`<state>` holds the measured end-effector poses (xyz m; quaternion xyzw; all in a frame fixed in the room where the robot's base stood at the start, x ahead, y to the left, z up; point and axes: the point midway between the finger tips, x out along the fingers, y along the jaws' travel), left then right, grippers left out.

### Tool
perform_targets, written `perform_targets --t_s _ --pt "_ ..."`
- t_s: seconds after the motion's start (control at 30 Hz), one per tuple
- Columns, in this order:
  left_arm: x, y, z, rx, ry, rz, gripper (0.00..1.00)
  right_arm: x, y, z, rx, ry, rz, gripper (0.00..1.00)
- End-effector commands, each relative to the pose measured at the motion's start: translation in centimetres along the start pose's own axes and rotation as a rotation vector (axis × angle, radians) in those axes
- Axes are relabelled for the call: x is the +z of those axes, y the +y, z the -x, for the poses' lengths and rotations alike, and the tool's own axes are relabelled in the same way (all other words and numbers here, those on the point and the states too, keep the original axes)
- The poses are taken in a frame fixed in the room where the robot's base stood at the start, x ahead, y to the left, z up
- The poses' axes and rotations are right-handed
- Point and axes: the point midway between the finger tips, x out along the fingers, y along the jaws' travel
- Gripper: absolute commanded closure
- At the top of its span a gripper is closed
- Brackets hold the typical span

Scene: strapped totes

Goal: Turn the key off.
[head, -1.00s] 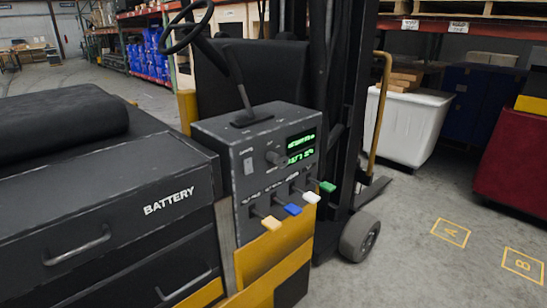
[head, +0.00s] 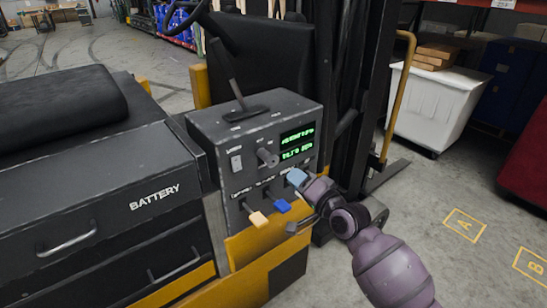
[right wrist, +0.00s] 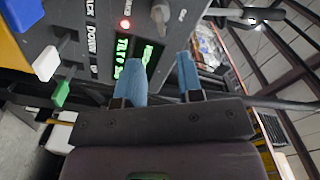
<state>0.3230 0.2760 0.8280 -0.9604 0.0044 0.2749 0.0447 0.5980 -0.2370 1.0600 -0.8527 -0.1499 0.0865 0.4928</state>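The key (head: 267,157) is a grey knob on the front panel of the forklift's dark control box (head: 215,135), left of the green display (head: 297,145). In the right wrist view the key (right wrist: 160,22) stands out from the panel, beyond my fingertips. My right gripper (head: 299,180) is in front of the panel, below and right of the key. In the right wrist view the right gripper (right wrist: 160,73) has its two blue fingers apart with nothing between them, and is not touching the key. My left gripper is not in view.
A white lever (right wrist: 46,63) and a green lever (right wrist: 61,93) show in the right wrist view, near the gripper. A rocker switch (head: 236,162) sits left of the key.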

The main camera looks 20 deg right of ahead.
Motion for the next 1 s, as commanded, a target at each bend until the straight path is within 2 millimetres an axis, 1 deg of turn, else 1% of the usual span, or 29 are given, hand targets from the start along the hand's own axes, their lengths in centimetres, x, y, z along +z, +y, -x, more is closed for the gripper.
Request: perform_targets --t_s 0.17,0.4,0.6,0.8,1.0 --pt "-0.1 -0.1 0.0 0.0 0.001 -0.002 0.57 -0.1 -0.1 -1.9 -0.002 0.0 -0.004 0.66" --pt "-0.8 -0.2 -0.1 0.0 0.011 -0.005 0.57 0.0 -0.1 -6.0 -0.002 -0.001 -0.002 0.66" --pt "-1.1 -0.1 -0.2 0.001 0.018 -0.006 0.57 0.0 0.0 -8.9 0.0 -0.001 0.0 0.66" --pt "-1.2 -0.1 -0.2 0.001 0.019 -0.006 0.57 0.0 0.0 -10.3 0.0 0.0 0.0 0.66" --pt "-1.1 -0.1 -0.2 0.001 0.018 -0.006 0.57 0.0 0.0 -10.7 0.001 0.0 0.0 0.66"
